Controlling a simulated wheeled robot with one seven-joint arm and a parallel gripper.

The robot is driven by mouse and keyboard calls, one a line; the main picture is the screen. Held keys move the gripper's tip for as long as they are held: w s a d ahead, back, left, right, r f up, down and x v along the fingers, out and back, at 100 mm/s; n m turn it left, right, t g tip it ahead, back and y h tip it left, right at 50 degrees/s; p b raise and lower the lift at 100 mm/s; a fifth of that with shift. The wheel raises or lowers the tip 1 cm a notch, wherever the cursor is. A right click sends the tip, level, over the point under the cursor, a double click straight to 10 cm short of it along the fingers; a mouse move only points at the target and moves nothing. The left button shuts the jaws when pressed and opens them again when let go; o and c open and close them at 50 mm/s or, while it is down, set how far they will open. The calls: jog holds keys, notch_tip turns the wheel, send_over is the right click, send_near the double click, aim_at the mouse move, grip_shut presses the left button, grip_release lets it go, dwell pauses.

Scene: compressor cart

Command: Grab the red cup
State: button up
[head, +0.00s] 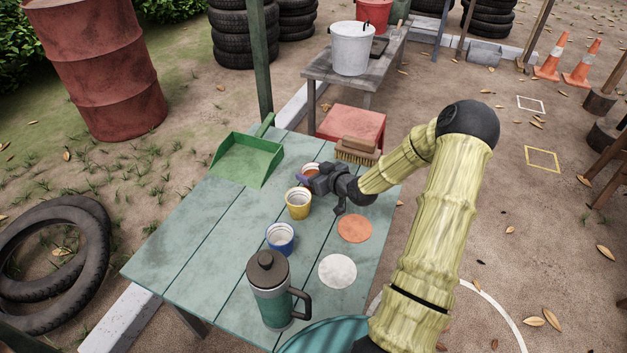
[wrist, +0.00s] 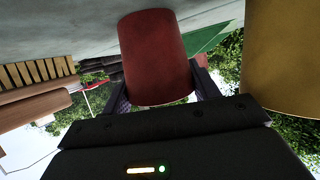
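The red cup (wrist: 158,58) is between the two fingers of my gripper (wrist: 162,90) in the wrist view, where the picture is upside down and the tabletop is above. The fingers flank the cup closely on both sides. Whether they press on it is not clear. In the head view my gripper (head: 312,178) is low over the far part of the green table (head: 215,215), at the cup (head: 311,168), which it partly hides. The cup appears upright on the table.
A yellow cup (head: 298,204) stands close by the gripper; it also shows in the wrist view (wrist: 282,55). A blue cup (head: 280,238) and a flask (head: 270,292) are nearer. A green dustpan (head: 246,158) and a brush (head: 358,152) lie farther back. Orange (head: 354,229) and white (head: 337,271) discs lie right.

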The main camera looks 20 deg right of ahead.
jog(key=shift+c, duration=0.7)
jog(key=shift+r, duration=0.2)
notch_tip(320, 180, up, 10)
jog(key=p, duration=0.3)
jog(key=shift+f, duration=0.2)
dwell(0.9)
